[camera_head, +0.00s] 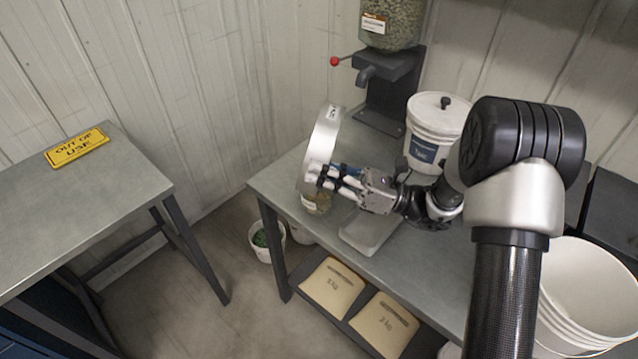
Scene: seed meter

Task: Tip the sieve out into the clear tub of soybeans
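The sieve (322,143), a round pale metal ring, is held up over the left end of the metal bench, tipped steeply so that it stands nearly on edge. My gripper (328,179) is shut on its lower rim. A clear tub (318,204) with tan contents stands just below the sieve and the fingers, which hide part of it. The inside of the sieve faces away, so I cannot tell whether anything is in it or falling from it.
A grey flat-topped device (371,233) sits beside the tub. A lidded white bucket (434,135) and a seed dispenser (393,78) stand behind. Bags (333,287) lie on the lower shelf. An open white bucket (590,295) is at right. The left table (95,195) bears an "out of use" sign (77,148).

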